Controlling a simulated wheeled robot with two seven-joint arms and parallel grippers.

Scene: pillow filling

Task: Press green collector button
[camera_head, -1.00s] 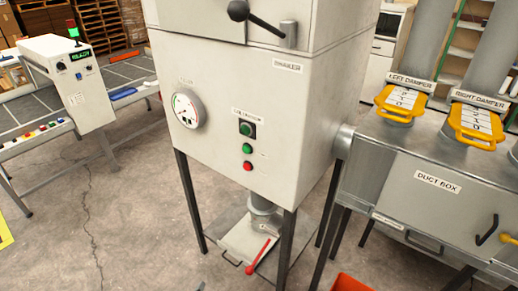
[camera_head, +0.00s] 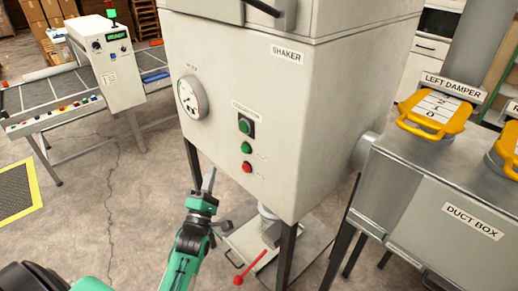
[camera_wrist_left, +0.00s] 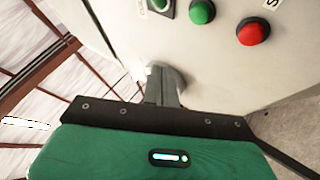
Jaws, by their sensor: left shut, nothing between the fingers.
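The cabinet marked SHAKER (camera_head: 330,120) carries a green button in a dark square housing (camera_head: 245,126), under a small label too blurred to read surely. Below it are a second green button (camera_head: 247,148) and a red button (camera_head: 247,167). My left gripper (camera_head: 208,180) is shut and empty, pointing up, lower left of the buttons and apart from them. In the left wrist view the shut fingers (camera_wrist_left: 164,82) are before the panel. The housed button (camera_wrist_left: 163,6) is cut by the top edge there, beside the plain green button (camera_wrist_left: 202,12) and the red button (camera_wrist_left: 251,34). My right gripper is out of view.
A round gauge (camera_head: 191,97) is left of the buttons. A red-ended lever (camera_head: 250,268) is low under the cabinet. A conveyor (camera_head: 60,100) is at back left, with clear floor between.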

